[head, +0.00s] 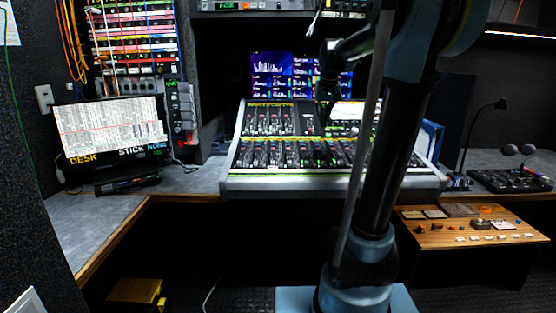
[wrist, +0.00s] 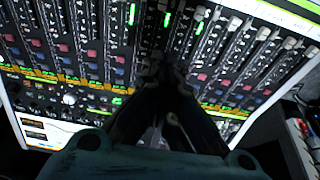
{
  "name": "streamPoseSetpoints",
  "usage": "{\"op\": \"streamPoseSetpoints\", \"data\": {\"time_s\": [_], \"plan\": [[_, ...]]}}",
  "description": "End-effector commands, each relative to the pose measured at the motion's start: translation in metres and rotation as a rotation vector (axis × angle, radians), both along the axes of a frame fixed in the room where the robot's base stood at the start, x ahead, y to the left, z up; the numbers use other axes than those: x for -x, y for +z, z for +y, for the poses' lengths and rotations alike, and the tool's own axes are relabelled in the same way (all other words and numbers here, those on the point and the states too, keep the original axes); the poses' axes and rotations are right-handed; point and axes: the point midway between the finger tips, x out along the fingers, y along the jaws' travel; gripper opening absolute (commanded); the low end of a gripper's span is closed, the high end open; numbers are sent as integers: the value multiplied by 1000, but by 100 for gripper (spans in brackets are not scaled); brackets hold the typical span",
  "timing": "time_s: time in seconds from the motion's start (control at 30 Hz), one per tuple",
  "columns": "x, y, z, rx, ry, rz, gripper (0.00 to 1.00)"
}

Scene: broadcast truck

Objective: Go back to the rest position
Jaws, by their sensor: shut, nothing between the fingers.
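My gripper (wrist: 160,72) is in the lower middle of the wrist view, with its dark fingers together and nothing between them. It points at the mixing console (wrist: 225,25), whose faders and lit green buttons fill the view behind it. I cannot tell whether the fingertips touch the console. In the head view my gripper (head: 326,92) is small and dark above the upper part of the console (head: 290,183), in front of the screens. My arm rises in front of the console's right side and reaches over toward it, hiding part of the faders.
A monitor (head: 112,128) stands on the left desk (head: 185,182) beside a rack with patch cables. Blue-lit screens (head: 270,68) are behind the console. At right are a gooseneck microphone (head: 483,125), a small black mixer (head: 508,180) and a wooden panel (head: 440,235) with knobs. A yellow box (head: 137,292) is on the floor.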

Motion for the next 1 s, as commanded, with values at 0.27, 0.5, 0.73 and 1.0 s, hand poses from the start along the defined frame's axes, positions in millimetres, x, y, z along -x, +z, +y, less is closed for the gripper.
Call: {"op": "streamPoseSetpoints", "data": {"time_s": [0.27,0.5,0.73,1.0], "plan": [[51,-23,-2,1,3,19,0],[126,-65,-8,3,3,49,0],[201,-118,-12,6,6,80,0],[281,-190,-14,6,10,116,0]]}}
